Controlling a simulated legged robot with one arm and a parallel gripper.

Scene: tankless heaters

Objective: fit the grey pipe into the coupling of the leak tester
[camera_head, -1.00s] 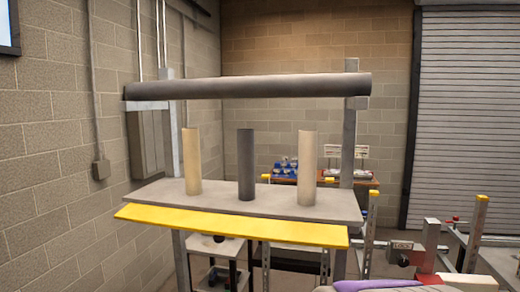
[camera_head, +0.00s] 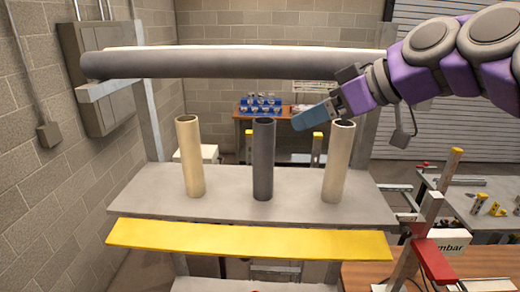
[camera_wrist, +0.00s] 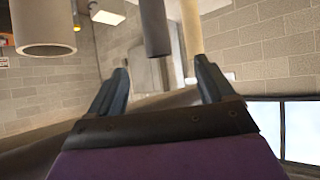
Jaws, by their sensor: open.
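The dark grey pipe (camera_head: 263,160) stands upright on a grey shelf (camera_head: 225,208), between two cream pipes. It also shows in the wrist view (camera_wrist: 155,28), beyond the space between my fingertips. My gripper (camera_head: 312,116) reaches in from the right, close to the tops of the pipes. It is open and empty, its two fingers apart in the wrist view (camera_wrist: 163,78). I see no contact with the grey pipe. A box with an "mbar" label (camera_head: 447,243) stands at the right and may be part of the leak tester. I cannot make out its coupling.
Cream pipes stand left (camera_head: 190,157) and right (camera_head: 338,162) of the grey one. A thick grey bar (camera_head: 230,65) crosses above the shelf. A yellow board (camera_head: 245,239) runs along its front. A red-topped post fixture (camera_head: 433,260) stands on a wooden table at right.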

